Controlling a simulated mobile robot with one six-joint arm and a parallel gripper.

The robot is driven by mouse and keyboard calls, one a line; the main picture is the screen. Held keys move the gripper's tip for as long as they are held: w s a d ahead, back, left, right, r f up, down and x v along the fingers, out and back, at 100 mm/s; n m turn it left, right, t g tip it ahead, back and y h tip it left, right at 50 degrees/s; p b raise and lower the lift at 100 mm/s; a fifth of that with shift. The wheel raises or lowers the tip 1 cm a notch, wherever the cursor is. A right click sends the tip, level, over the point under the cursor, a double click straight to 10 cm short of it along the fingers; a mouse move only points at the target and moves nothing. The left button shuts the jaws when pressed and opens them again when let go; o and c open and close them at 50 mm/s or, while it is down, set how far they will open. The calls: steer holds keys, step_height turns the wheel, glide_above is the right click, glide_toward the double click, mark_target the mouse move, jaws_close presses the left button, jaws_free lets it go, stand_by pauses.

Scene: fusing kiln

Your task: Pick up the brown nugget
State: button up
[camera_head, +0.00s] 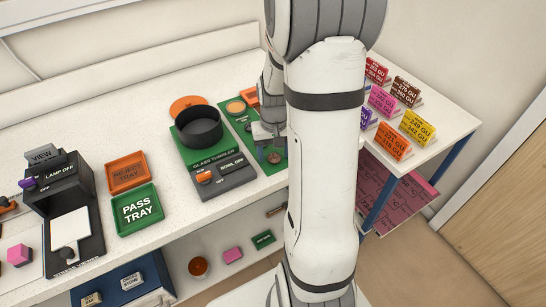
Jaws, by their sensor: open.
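A small dark brown lump (274,158), which looks like the brown nugget, lies on a green mat (266,168) right of the glass tumbler machine. It is small and partly crowded by my gripper. My gripper (270,152) is open, pointing down, with its fingers around or just above the lump. I cannot tell whether the fingers touch it. My arm hides the right part of the mat.
The black round tumbler (199,128) and its bowl switch box (225,180) stand close left. The reject tray (127,172) and pass tray (138,209) are further left. A side table (432,145) with coloured cards is at right.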

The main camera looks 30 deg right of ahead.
steer(key=c, duration=1.1)
steer(key=shift+o, duration=0.2)
steer(key=shift+r, duration=0.1)
